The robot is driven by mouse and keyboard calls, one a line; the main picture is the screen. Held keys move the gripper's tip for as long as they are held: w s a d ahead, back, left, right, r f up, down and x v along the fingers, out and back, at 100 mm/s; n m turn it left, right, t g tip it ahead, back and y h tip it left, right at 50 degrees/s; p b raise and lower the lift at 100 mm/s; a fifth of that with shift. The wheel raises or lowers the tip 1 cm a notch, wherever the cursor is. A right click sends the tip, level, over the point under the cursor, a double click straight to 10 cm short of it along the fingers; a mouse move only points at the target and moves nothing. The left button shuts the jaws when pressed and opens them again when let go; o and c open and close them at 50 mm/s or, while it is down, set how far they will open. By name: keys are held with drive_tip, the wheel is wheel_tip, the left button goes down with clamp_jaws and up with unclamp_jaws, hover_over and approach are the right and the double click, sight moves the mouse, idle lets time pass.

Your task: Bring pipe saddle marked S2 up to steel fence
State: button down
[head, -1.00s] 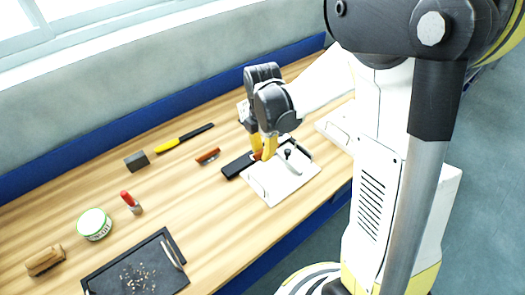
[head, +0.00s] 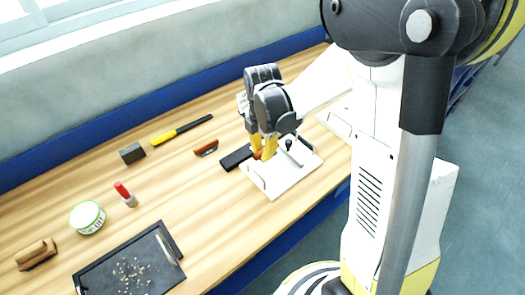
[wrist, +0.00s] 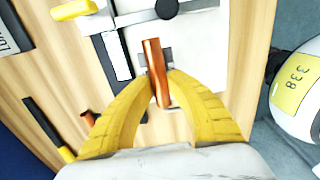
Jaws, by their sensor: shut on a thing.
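My gripper (wrist: 161,92) is shut on a copper-coloured pipe saddle (wrist: 157,75). It holds the saddle over the white fixture plate (wrist: 205,70). I cannot read a mark on the saddle. In the head view, my gripper (head: 262,153) points down at the plate's far-left part, and the fingers mostly hide the saddle. A pale bar with a dark edge (wrist: 115,55), perhaps the steel fence, lies left of the saddle in the wrist view. A small grey block shows behind the saddle. I cannot tell whether the saddle touches either.
A clamp lever with a black knob (head: 289,143) stands on the plate. A black block (head: 236,157) is beside it. Another copper-coloured piece (head: 206,148), a yellow-black tool (head: 180,130), a tin (head: 87,217) and a dark tray (head: 130,262) lie leftward.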

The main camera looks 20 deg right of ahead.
sight(262, 164)
drive_tip(key=shift+f+b, duration=1.55)
drive_tip(key=shift+f, duration=0.35)
drive_tip(key=shift+w+d, duration=0.3)
drive_tip(key=shift+d, duration=0.6)
drive_tip(key=c, duration=1.3)
unclamp_jaws()
wheel_tip(262, 164, up, 12)
drive_tip(key=shift+r, duration=0.1)
drive_tip(key=s+a+r+m+t, duration=0.1)
drive_tip(key=s+r+m+t, duration=0.1)
drive_tip(key=s+m, duration=0.4)
drive_tip(key=s+a+r+m+t, duration=0.1)
drive_tip(key=s+m+t, duration=0.4)
drive_tip(key=m, duration=1)
drive_tip(key=shift+s+a+r+m, duration=0.25)
drive_tip(key=shift+s+r, duration=0.5)
drive_tip(key=shift+s, duration=0.5)
